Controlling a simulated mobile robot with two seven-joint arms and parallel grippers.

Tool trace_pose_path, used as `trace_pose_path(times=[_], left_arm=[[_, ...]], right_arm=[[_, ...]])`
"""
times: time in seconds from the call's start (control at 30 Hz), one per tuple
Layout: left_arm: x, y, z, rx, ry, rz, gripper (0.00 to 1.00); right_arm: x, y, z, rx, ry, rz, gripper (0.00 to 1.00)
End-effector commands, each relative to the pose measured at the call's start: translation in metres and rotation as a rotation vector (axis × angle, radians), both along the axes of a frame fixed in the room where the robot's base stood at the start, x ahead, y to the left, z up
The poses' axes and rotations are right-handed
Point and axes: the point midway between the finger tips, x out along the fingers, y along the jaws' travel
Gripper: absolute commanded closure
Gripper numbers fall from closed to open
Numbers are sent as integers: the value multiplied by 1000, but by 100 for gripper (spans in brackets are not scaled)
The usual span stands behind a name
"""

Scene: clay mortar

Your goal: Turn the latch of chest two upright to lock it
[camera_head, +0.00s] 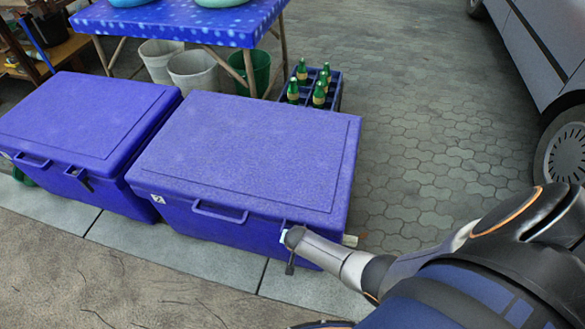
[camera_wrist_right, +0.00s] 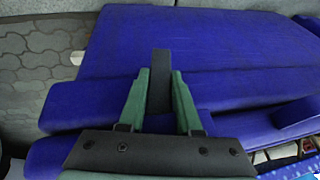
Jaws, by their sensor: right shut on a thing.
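Chest two (camera_head: 245,150) is the right one of two blue lidded chests, with a small white label at its front left. Its lid is down. Its dark latch (camera_head: 290,264) is at the right of the front face and points downward below my right gripper (camera_head: 290,238). In the right wrist view the latch (camera_wrist_right: 160,75) is a dark grey bar between the two green fingers of my right gripper (camera_wrist_right: 160,90), and its end extends past their tips. The gripper is shut on it. My left gripper is not in view.
Another blue chest (camera_head: 80,115) stands close on the left. Behind are a blue table (camera_head: 185,22), buckets (camera_head: 193,72) and a crate (camera_head: 334,92) of green bottles. A front handle (camera_head: 220,212) lies left of the latch. Paving on the right is clear up to a car (camera_head: 545,45).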

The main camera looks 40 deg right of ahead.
Motion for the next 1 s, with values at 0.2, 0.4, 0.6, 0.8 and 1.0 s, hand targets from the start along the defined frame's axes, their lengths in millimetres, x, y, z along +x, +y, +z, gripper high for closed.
trace_pose_path(times=[0.2, 0.4, 0.6, 0.8, 1.0], left_arm=[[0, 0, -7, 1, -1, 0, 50], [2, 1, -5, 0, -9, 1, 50], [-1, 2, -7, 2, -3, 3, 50], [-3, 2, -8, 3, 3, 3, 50], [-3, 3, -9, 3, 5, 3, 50]], right_arm=[[0, -1, -2, -83, 96, -2, 100], [0, -1, -1, -127, 145, 0, 100], [0, -2, 0, -143, 164, 0, 100], [0, -2, 0, -146, 165, 0, 100], [0, -3, 0, -146, 165, 0, 63]])
